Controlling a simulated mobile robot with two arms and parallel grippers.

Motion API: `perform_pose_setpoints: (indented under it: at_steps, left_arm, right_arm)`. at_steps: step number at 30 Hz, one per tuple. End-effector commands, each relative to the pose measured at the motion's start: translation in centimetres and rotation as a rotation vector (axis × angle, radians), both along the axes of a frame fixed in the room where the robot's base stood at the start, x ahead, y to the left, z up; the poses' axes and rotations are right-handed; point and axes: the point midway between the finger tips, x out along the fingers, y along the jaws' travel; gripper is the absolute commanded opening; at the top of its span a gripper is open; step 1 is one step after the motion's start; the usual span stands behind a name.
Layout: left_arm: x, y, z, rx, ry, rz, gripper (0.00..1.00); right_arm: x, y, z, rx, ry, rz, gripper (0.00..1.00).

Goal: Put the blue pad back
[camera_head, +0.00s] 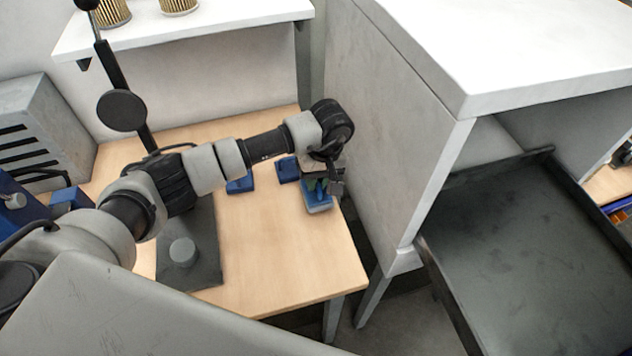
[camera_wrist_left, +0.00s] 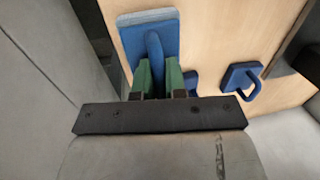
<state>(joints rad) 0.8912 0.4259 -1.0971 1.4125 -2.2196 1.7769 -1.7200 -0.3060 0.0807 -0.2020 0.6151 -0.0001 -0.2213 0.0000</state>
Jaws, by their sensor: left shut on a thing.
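My left gripper (camera_head: 322,184) points down near the right edge of the wooden table. Its green fingers (camera_wrist_left: 158,78) are shut on the upright handle of a blue pad (camera_head: 319,207). The held pad also shows in the left wrist view (camera_wrist_left: 138,32), a flat blue plate with a paler edge. I cannot tell whether it touches the table. Another blue pad (camera_head: 287,168) with a loop handle lies just left of it, and a further blue piece (camera_head: 240,184) lies partly behind my arm. My right gripper is not in view.
The wooden table (camera_head: 285,255) is bare toward its front right corner. A dark plate (camera_head: 205,270) with a grey round knob lies left. A tall grey cabinet wall (camera_head: 375,130) stands close to the table's right side. A dark tray (camera_head: 535,245) is farther right. A white shelf (camera_head: 225,20) is behind.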

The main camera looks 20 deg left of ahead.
Motion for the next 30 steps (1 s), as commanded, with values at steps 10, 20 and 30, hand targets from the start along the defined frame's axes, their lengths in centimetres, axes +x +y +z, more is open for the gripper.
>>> perform_pose_setpoints:
  at_steps: [10, 20, 30]
  left_arm:
    - [0.0, 0.0, -2.2, 0.000, -0.001, -0.001, 0.00]
    - [0.0, 0.0, -2.4, 0.001, -0.001, 0.000, 0.33]
    - [0.0, 0.0, -2.2, 0.000, 0.000, -0.001, 0.38]
  right_arm:
    - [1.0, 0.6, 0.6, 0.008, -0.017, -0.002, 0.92]
    - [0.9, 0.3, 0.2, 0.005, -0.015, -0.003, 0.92]
    - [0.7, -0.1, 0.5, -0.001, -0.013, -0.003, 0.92]
